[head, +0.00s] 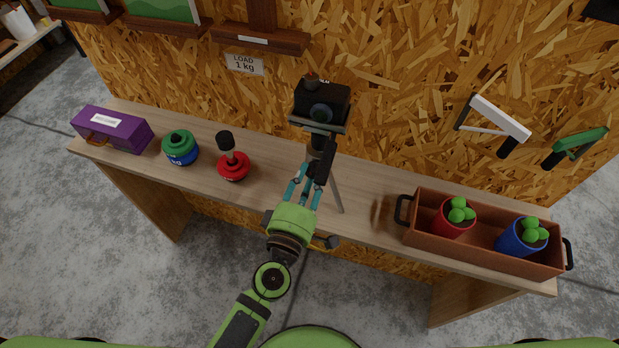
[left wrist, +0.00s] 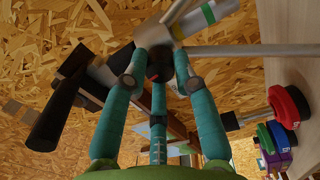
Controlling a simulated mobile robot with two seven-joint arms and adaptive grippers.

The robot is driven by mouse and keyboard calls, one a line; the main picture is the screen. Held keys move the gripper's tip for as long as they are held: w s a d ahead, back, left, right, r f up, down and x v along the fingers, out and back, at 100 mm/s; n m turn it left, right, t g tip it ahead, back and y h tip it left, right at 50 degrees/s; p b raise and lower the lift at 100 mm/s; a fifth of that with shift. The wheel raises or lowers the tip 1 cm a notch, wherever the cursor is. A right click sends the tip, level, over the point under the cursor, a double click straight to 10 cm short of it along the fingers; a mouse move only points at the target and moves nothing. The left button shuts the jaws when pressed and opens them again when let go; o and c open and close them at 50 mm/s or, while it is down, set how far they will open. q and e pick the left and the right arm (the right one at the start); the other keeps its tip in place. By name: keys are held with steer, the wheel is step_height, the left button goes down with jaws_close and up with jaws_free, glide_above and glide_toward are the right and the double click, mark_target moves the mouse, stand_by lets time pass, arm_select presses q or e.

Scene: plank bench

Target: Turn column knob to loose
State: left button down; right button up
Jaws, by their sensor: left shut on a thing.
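A black camera (head: 321,103) sits on a tripod (head: 338,192) at the middle of the wooden bench. A black handle (head: 326,158) slants down from the tripod head; it also shows in the left wrist view (left wrist: 52,112). My left gripper (head: 315,172), with teal fingers, reaches up to the tripod column. In the left wrist view its fingertips (left wrist: 160,62) are closed around a small dark knob (left wrist: 160,66) beside the pale column. A band of green, white and yellow (left wrist: 207,16) shows on the column. The fingers mostly hide the knob, so its setting cannot be read.
On the bench (head: 370,190), a purple box (head: 112,130), a green and blue weight (head: 181,148) and a red-based piece (head: 233,167) stand left. A copper tray (head: 480,251) with red and blue pots stands right.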

arm_select(q)
steer(key=n, duration=0.5)
steer(key=shift+w+a+r, duration=0.1)
steer(key=shift+r, duration=0.15)
steer(key=n, duration=0.3)
steer(key=shift+n+y+b, duration=0.3)
steer(key=shift+n+b, duration=0.1)
steer(key=n, duration=0.4)
steer(key=shift+f+n, duration=0.1)
steer(key=shift+n, duration=2.1)
steer(key=shift+f, duration=0.1)
steer(key=c, duration=1)
jaws_free()
